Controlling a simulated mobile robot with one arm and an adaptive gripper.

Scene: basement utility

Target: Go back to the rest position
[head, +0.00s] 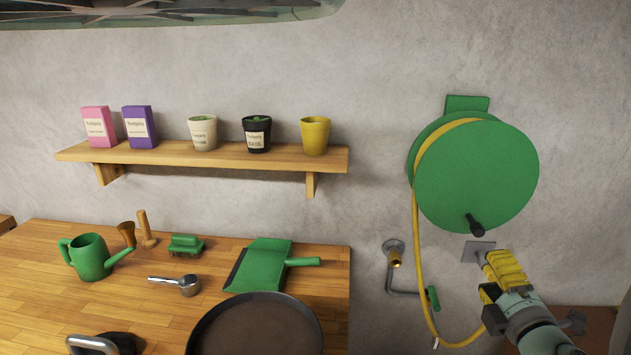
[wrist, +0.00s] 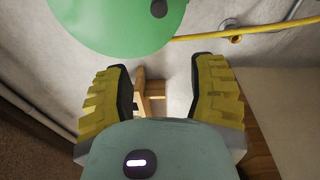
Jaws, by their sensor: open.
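My gripper (head: 492,276) is at the right in the head view, in front of the wall and below the green hose reel (head: 485,180). Its yellow fingers are seen mostly from the side there. In the wrist view my gripper (wrist: 163,78) has its two yellow padded fingers spread wide, with nothing held between them. The green reel also shows at the top of that view (wrist: 112,25). Its dark crank knob (head: 475,225) is a little above the fingers in the head view; I see no contact.
A yellow hose (head: 418,270) hangs from the reel, left of my gripper. A brass tap (head: 395,258) is on the wall. The wooden bench (head: 215,270) holds a watering can (head: 88,258), a dustpan (head: 262,265) and a round pan (head: 255,330). A shelf (head: 220,155) carries pots and boxes.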

